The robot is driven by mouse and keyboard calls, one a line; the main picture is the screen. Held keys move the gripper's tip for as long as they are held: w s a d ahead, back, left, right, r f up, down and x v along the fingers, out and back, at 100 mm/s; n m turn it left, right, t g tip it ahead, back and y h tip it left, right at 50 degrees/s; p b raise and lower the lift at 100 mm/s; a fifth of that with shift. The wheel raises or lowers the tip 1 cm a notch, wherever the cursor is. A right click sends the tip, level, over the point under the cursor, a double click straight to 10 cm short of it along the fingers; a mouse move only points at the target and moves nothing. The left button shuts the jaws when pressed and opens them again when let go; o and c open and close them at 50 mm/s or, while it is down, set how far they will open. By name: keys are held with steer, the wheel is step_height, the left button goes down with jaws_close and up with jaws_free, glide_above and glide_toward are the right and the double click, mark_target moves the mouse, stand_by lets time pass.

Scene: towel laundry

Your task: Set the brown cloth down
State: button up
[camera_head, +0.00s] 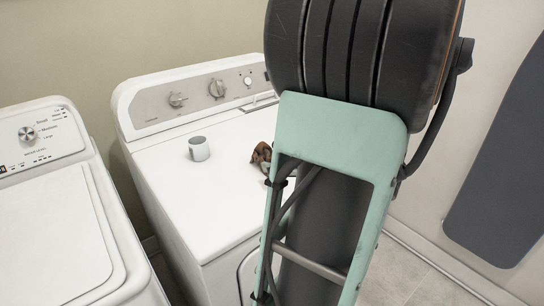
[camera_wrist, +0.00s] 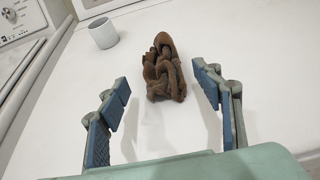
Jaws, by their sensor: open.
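The brown cloth (camera_wrist: 163,72) lies bunched up on the white top of the dryer-like machine. In the head view the brown cloth (camera_head: 262,154) shows only in part, beside my arm, which hides the rest. My gripper (camera_wrist: 164,90) is open in the wrist view, with one blue-padded finger on each side. The cloth lies between and just beyond the fingertips, with a gap to each finger. Nothing is held. In the head view my gripper is hidden behind my arm.
A white mug (camera_head: 199,148) stands on the machine top (camera_head: 165,185), left of the cloth. The mug also shows in the wrist view (camera_wrist: 103,33). A control panel with knobs (camera_head: 197,94) runs along the back. Another white washer (camera_head: 60,230) stands at left. The machine's front surface is clear.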

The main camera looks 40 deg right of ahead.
steer(key=shift+v, duration=2.25)
steer(key=shift+w, duration=0.1)
